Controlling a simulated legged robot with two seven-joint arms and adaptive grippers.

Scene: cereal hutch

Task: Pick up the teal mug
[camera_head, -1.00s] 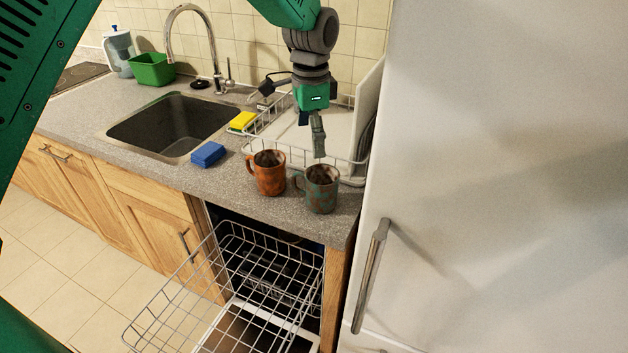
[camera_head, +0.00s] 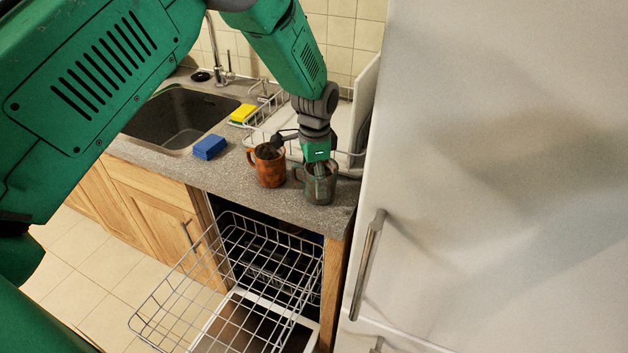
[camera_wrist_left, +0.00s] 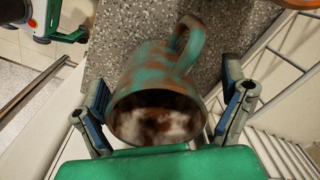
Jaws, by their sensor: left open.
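The teal mug (camera_head: 321,188), mottled teal and brown, stands upright on the grey countertop near its front right corner. In the left wrist view the teal mug (camera_wrist_left: 160,88) lies between the fingers, its handle pointing away from the palm and whitish brown stains inside. My left gripper (camera_head: 319,170) is at the mug's rim, coming from above. In the left wrist view my left gripper (camera_wrist_left: 165,112) is open, with one finger on each side of the mug and a gap at the right finger.
An orange mug (camera_head: 268,166) stands close to the left of the teal mug. A wire dish rack (camera_head: 345,158) is behind, a white fridge (camera_head: 480,150) at right. A blue sponge (camera_head: 209,147) lies by the sink (camera_head: 178,118). An open dishwasher rack (camera_head: 235,285) juts out below.

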